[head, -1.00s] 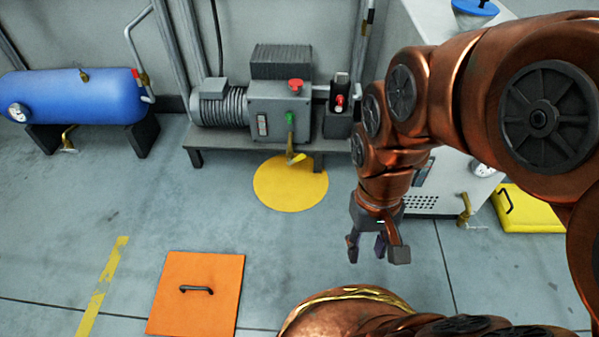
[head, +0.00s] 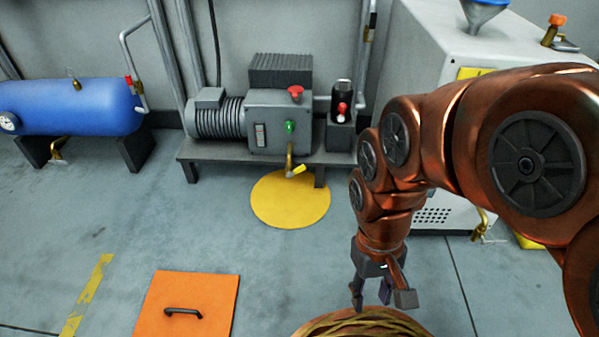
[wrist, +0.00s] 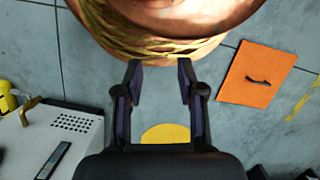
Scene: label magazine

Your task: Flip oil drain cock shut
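Three brass cocks show in the head view. One with a yellow handle (head: 298,170) hangs at the front of the grey pump unit (head: 280,120), above a yellow floor disc; its handle slants up to the right. Another cock (head: 57,148) hangs under the blue tank (head: 75,107). A third cock (head: 482,224) is low on the white cabinet (head: 446,217), partly behind my arm, with a tiny unreadable label. I cannot tell by label which is the oil drain. My gripper (head: 381,292) points down, empty and well apart from all three. In the wrist view its fingers (wrist: 161,85) are spread.
A yellow disc (head: 290,205) lies on the floor before the pump. An orange plate with a black handle (head: 205,303) lies at front left. The round copper body at the bottom is mine. Floor between my gripper and the pump is clear.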

